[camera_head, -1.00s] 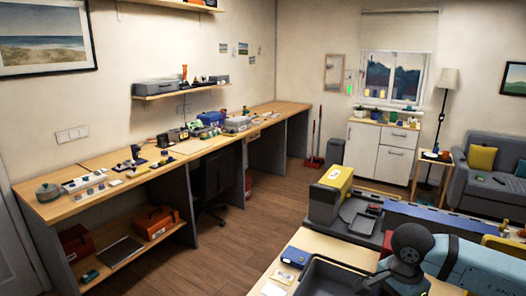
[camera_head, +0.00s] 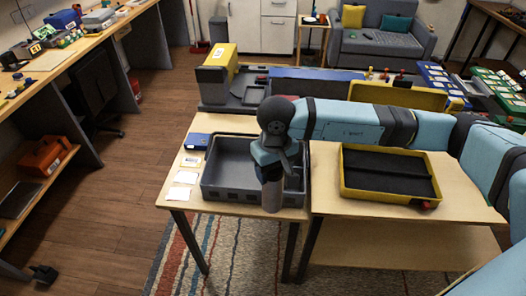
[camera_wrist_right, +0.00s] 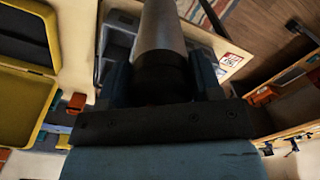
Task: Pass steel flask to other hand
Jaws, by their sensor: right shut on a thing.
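The steel flask (camera_head: 271,194) is a grey cylinder held upright under my right gripper (camera_head: 268,172), at the front right corner of a grey tray. In the right wrist view the flask (camera_wrist_right: 161,27) runs up between the two fingers of the right gripper (camera_wrist_right: 162,78), which is shut on it. Its dark end sits close to the palm. I cannot tell whether the flask's base touches anything. My left gripper does not show in either view.
The grey tray (camera_head: 226,193) stands on a light wooden table, with white cards (camera_head: 184,178) and a blue box (camera_head: 196,141) to its left. A yellow tray with dark lining (camera_head: 346,182) lies right. A yellow and grey machine (camera_head: 216,72) stands behind.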

